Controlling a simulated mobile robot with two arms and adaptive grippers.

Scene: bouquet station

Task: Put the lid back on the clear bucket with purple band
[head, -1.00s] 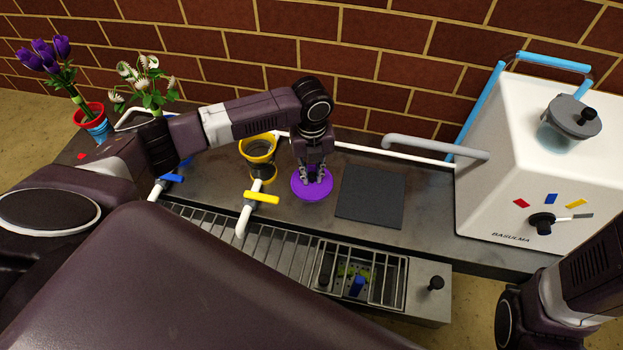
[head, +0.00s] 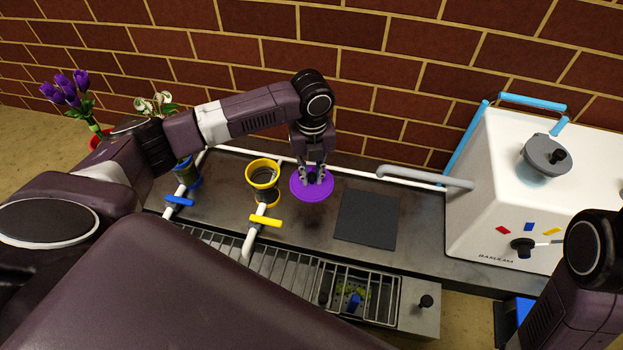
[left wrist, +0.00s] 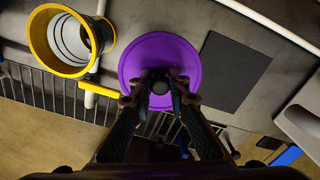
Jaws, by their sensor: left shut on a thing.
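The purple lid (head: 298,190) is a round disc with a dark knob. My left gripper (head: 314,176) is shut on the lid and holds it raised, with a dark shadow on the counter below. In the left wrist view, the fingers of the left gripper (left wrist: 160,88) close around the knob of the purple lid (left wrist: 150,48). I cannot make out a clear bucket with a purple band in any view. Part of my right arm shows at the lower right, but its gripper is out of view.
Left of the lid is a yellow-banded bucket (head: 263,173), then a blue-banded one (head: 187,174) partly behind my arm. Right of the lid lies a dark square mat (head: 366,219), empty. A white machine (head: 530,190) with a grey pipe stands at the right. A slotted drain runs along the front.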

